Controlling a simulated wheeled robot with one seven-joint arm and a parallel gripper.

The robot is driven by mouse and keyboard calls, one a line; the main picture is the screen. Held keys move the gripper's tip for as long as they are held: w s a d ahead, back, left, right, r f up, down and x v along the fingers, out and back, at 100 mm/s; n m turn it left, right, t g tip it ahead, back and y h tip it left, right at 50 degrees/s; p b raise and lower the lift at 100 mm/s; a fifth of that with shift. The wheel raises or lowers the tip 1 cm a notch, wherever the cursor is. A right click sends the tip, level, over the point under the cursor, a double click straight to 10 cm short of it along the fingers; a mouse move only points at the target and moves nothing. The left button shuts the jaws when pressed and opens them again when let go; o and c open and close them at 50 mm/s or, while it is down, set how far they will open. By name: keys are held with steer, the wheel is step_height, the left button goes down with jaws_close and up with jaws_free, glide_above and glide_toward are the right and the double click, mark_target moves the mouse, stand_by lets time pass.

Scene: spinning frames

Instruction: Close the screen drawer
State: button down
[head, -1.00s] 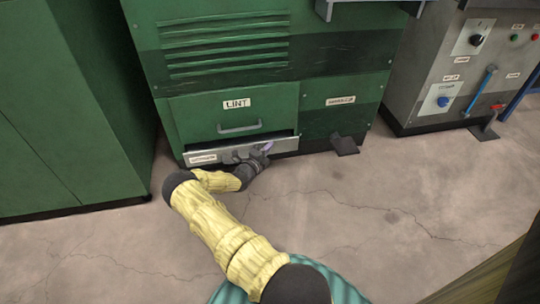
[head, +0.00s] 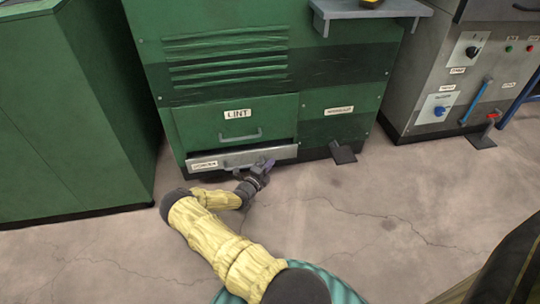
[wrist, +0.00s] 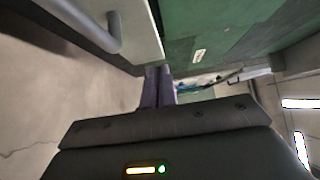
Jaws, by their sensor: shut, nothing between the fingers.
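The screen drawer (head: 235,160) is the low grey drawer under the drawer labelled LINT on the green machine. A small label sits at its left end. A dark gap shows along its top edge; how far it stands out is hard to tell. In the wrist view a pale grey front (wrist: 143,30) with a bar handle (wrist: 85,22) is close at upper left, probably this drawer. My gripper (head: 268,165) is at the drawer's right end, low over the floor. Its fingers (wrist: 158,72) are together and empty, near the front's lower corner. Contact cannot be told.
The LINT drawer (head: 238,122) is just above. A green cabinet (head: 70,120) stands at left. A dark foot (head: 343,153) juts out at the machine's lower right. A grey control panel (head: 455,90) with knobs and levers is at right. The concrete floor (head: 370,215) in front is clear.

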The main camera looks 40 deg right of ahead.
steer(key=p+v, duration=0.3)
steer(key=v, duration=0.5)
steer(key=shift+a, duration=0.4)
steer(key=c, duration=1.7)
jaws_free()
steer(key=shift+r, duration=0.15)
steer(key=shift+o, duration=1.2)
steer(key=s+a+r+m+g+y+p, duration=0.1)
steer(key=s+r+m+g+y+p, duration=0.1)
steer(key=r+m+g, duration=0.4)
step_height(320, 180, up, 2)
steer(key=s+m+p, duration=0.1)
steer(key=s+m, duration=0.1)
steer(key=m, duration=0.2)
steer(key=shift+r, duration=0.2)
steer(key=s+a+r+m+t+y+p, duration=0.1)
steer(key=s+a+r+m+y+p, duration=0.2)
steer(key=a+r+m, duration=0.5)
steer(key=s+a+r+m+t+y+p, duration=0.1)
steer(key=s+a+r+m+y+p, duration=0.3)
steer(key=r+m, duration=0.7)
steer(key=s+a+r+m+t+y+p, duration=0.1)
steer(key=s+a+r+m+y+p, duration=0.3)
steer(key=r, duration=1.5)
steer(key=s+a+m+y, duration=0.3)
steer(key=a+m, duration=0.3)
steer(key=a, duration=0.3)
steer(key=shift+m+y, duration=0.3)
steer(key=shift+y, duration=0.3)
